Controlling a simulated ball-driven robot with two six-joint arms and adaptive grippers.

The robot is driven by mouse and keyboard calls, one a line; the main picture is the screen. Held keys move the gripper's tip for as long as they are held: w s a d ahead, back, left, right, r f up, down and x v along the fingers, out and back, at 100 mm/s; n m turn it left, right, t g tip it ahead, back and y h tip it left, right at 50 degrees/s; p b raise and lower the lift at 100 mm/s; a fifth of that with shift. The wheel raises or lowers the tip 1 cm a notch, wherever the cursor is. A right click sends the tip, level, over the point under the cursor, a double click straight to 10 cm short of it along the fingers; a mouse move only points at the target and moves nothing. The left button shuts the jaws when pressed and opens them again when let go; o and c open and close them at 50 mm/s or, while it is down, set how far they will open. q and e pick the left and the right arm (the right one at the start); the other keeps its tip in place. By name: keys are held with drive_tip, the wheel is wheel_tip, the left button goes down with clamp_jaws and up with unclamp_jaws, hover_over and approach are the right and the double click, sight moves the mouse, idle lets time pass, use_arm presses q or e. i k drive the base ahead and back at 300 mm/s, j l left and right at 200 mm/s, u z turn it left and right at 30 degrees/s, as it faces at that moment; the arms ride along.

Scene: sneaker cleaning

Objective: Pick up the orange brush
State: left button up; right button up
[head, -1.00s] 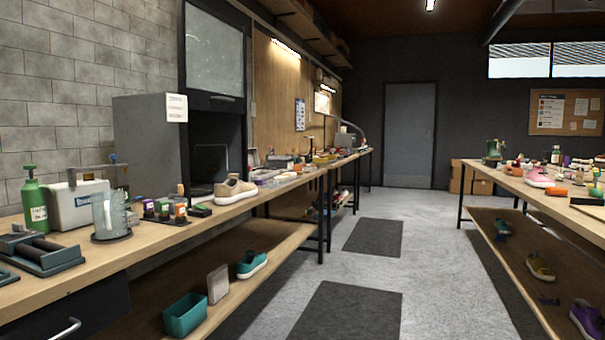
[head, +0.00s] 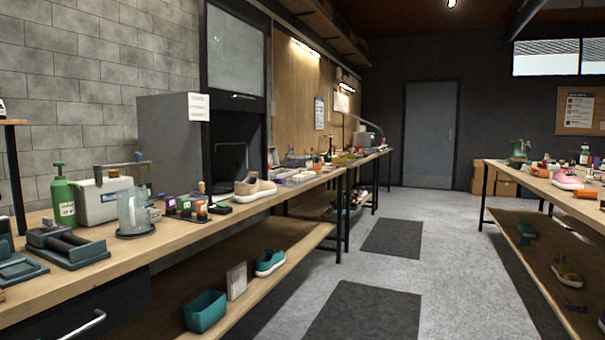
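I cannot make out an orange brush for certain. A small orange item (head: 587,193) lies on the right bench at the right edge of the head view, too small to identify. Another orange bit (head: 2,295) is cut off by the left edge, low on the left bench. Neither of my grippers is in view.
The left bench (head: 150,262) carries a green bottle (head: 62,200), a clear jug (head: 133,213) and a beige sneaker (head: 255,188). A teal bin (head: 205,311) sits on its lower shelf. The right bench (head: 535,182) is cluttered.

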sight(316, 168)
drive_tip(key=i+z, duration=0.25)
drive_tip(key=i, duration=2.55)
